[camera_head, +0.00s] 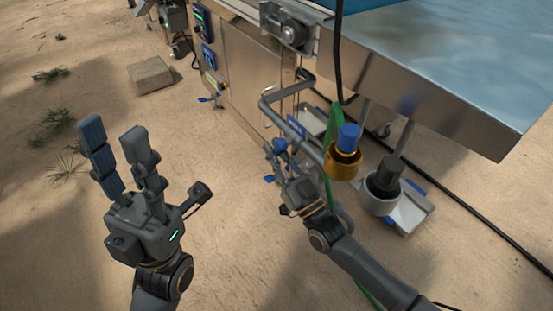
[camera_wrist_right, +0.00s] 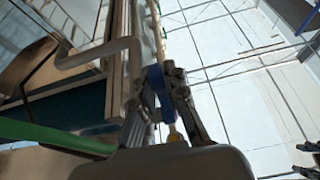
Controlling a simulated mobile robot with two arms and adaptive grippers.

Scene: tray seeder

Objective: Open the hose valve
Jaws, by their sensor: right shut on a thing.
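The hose valve's blue handle (camera_head: 280,145) sits by the grey bent pipe (camera_head: 284,117), below the steel machine's side. My right gripper (camera_head: 276,157) is at this handle, with its fingers closed around it. In the right wrist view the blue handle (camera_wrist_right: 154,88) shows between the dark fingers (camera_wrist_right: 170,85), and the pipe (camera_wrist_right: 95,57) runs beside them. The fingers hide much of the valve, so its angle is hard to tell. A green hose (camera_head: 327,160) hangs just right of the gripper. My left gripper (camera_head: 115,145) is raised over bare ground, open and empty.
A steel water tank (camera_head: 440,90) overhangs at upper right. A stone block (camera_head: 150,75) lies at upper left. Open sand lies between my arms.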

